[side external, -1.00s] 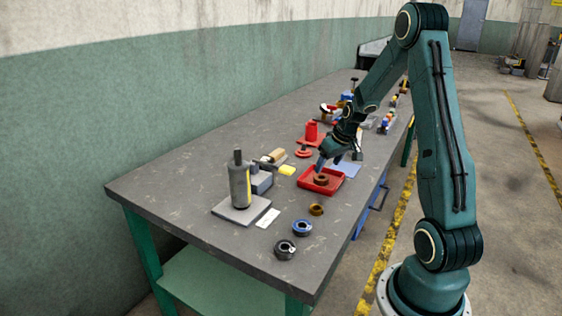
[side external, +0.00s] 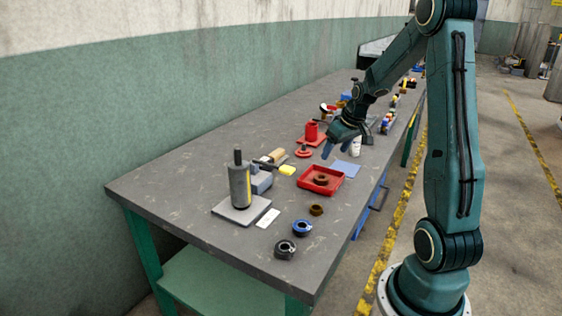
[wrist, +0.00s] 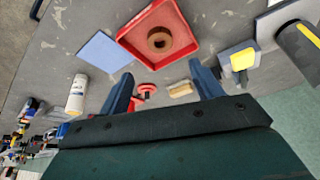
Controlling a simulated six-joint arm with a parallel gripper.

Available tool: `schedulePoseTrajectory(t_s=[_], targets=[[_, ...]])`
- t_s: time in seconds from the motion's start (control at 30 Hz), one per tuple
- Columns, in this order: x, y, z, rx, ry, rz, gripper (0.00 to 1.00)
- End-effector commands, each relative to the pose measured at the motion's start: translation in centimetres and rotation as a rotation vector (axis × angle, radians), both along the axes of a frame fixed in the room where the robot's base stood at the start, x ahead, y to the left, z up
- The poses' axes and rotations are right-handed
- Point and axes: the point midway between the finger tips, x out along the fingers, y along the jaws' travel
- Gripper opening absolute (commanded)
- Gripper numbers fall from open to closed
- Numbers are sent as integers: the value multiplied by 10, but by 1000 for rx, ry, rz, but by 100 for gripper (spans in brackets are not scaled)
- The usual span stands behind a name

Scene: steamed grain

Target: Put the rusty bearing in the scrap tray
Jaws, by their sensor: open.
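The rusty bearing (side external: 321,180), a brown ring, lies flat inside the red scrap tray (side external: 306,185). In the wrist view the bearing (wrist: 159,40) sits near the middle of the tray (wrist: 127,38), apart from my fingers. My gripper (side external: 327,153) is open and empty, raised above the bench behind the tray. In the wrist view its two blue fingers (wrist: 163,84) are spread wide with nothing between them at the tips. A smaller brown ring (side external: 316,210) lies on the bench in front of the tray.
A blue ring (side external: 302,228) and a dark ring (side external: 285,249) lie near the front edge. A grey cylinder on a base (side external: 240,188) stands left. A blue sheet (side external: 347,168) and a white bottle (wrist: 76,94) are beside the tray.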

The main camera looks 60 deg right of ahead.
Motion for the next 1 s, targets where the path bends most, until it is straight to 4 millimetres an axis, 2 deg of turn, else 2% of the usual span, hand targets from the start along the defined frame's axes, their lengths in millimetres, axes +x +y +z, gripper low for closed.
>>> schedulePoseTrajectory(t_s=[0.27, 0.47, 0.57, 0.77, 1.0], targets=[[1, 1, 1, -1, 0, 2, 65], [6, 20, 14, -7, 0, 26, 65], [10, 41, 29, -14, -3, 48, 65], [12, 99, 63, -29, -8, 109, 65], [-3, 173, 98, -41, -19, 183, 65]])
